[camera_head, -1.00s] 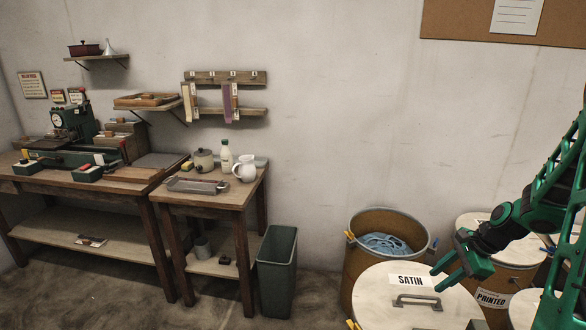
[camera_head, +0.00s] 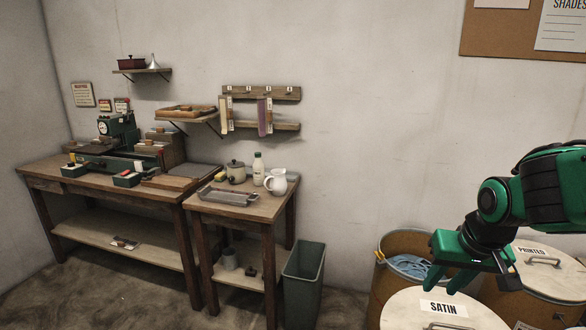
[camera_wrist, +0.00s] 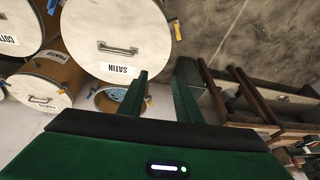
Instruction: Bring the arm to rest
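My gripper (camera_head: 468,266) is at the right of the head view, in the air above the drums and apart from their lids. It is green, with my arm folded behind it at the right edge. In the wrist view my gripper (camera_wrist: 160,92) shows two green fingers spread apart, with nothing between them. Below it stands the drum with the white lid labelled SATIN (camera_head: 400,312), which also shows in the wrist view (camera_wrist: 110,30).
An uncovered drum (camera_head: 402,245) holds blue material. A drum labelled PRINTED (camera_head: 570,262) stands at the right. A green bin (camera_head: 303,280) stands beside the small wooden table (camera_head: 250,212). A workbench (camera_head: 110,190) with a green machine is at the left. Floor is free before them.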

